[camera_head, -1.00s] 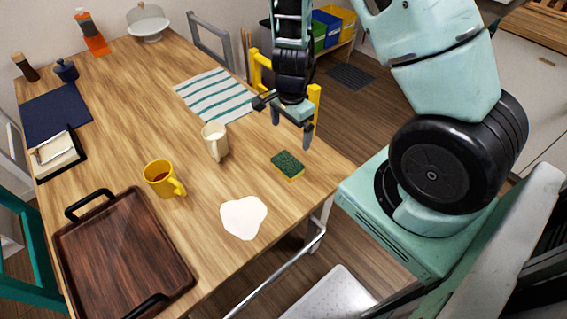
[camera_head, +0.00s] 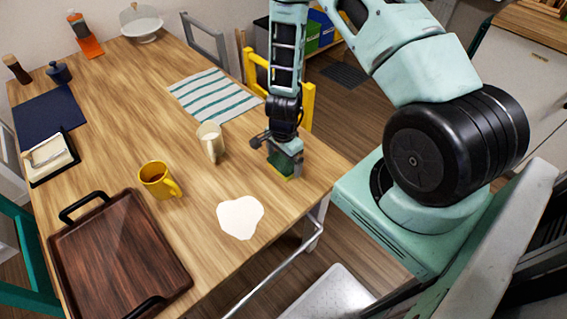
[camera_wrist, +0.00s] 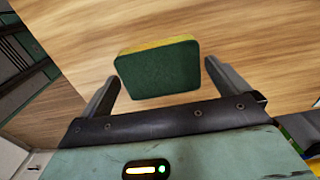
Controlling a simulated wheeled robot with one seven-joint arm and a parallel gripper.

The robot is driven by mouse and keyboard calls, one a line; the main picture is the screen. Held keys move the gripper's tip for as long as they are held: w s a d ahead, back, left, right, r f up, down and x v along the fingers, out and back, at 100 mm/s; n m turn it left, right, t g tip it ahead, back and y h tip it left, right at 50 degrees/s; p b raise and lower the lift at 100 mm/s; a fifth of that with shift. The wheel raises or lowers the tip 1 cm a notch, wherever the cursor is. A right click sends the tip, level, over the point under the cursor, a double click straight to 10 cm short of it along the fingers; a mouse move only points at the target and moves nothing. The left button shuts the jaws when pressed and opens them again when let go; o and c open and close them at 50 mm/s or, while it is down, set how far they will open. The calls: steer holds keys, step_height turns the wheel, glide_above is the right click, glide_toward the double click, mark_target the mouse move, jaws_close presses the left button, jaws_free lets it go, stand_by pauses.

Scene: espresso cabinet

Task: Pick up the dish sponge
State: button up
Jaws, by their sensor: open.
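The dish sponge (camera_wrist: 158,72) has a dark green scouring face and a yellow edge. In the wrist view it lies on the wooden table between and slightly beyond the fingertips, with gaps on both sides. In the head view the sponge (camera_head: 284,172) is partly hidden behind my gripper (camera_head: 284,150), which points down just over it near the table's right edge. My gripper (camera_wrist: 160,78) also shows in the wrist view, its fingers apart and empty.
A white spill (camera_head: 240,217) lies in front of the sponge on the table (camera_head: 200,205). A cream cup (camera_head: 211,142) and a yellow mug (camera_head: 159,180) stand to the left. A striped cloth (camera_head: 212,95) lies behind. A yellow chair (camera_head: 308,103) stands at the right edge.

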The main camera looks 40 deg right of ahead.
steer(key=shift+f, duration=0.6)
steer(key=shift+c, duration=0.3)
steer(key=c, duration=0.7)
steer(key=shift+c, duration=0.2)
